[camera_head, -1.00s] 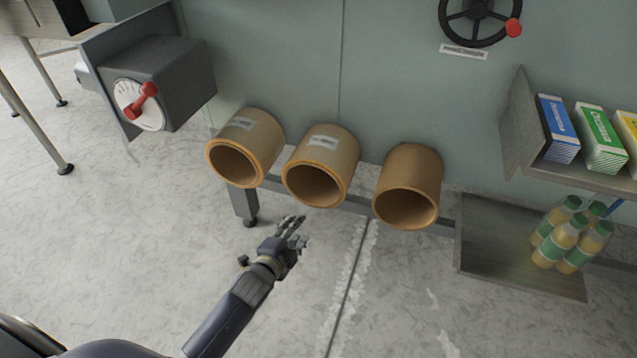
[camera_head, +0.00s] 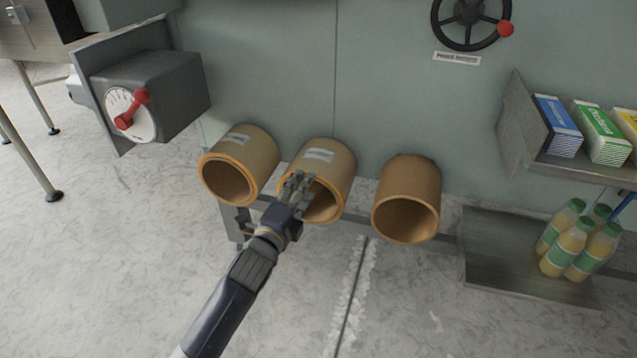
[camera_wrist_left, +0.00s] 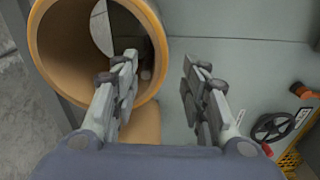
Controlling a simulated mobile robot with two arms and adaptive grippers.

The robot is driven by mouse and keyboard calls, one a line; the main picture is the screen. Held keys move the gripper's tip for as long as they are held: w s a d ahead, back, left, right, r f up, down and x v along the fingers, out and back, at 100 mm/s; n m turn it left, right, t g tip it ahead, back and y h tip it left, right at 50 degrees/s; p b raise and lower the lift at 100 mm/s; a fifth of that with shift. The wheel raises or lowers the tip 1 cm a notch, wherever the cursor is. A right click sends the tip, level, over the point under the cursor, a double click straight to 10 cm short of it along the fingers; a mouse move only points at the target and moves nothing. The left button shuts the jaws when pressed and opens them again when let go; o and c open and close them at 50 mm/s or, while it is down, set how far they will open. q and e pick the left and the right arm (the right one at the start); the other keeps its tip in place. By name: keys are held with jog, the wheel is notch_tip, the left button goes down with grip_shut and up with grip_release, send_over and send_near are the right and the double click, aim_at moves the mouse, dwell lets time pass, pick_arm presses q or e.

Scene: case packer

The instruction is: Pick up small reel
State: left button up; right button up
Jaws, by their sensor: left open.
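Three tan hollow reels with orange rims stick out in a row from the green-grey panel. The left reel (camera_head: 250,150) and middle reel (camera_head: 330,157) carry pale labels. The right reel (camera_head: 410,180) shows none. They look alike in size, so I cannot tell which is the small one. My left gripper (camera_head: 298,182) is open and empty, overlapping the left part of the middle reel's mouth. In the left wrist view, its fingers (camera_wrist_left: 159,62) are spread, one in front of a reel's orange rim (camera_wrist_left: 150,35), the other over the panel. I cannot tell whether they touch it.
A grey box with a red lever (camera_head: 133,108) is at the left. A black handwheel (camera_head: 470,12) is on the panel above. At the right, a shelf holds cartons (camera_head: 600,132), with bottles (camera_head: 570,245) on a metal tray (camera_head: 490,278) below. A rail runs beneath the reels.

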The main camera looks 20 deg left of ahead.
aim_at(319, 181)
pick_arm(q)
jog(key=shift+w+b, duration=0.7)
jog(key=shift+w, duration=2)
grip_shut()
jog(key=shift+r, duration=0.2)
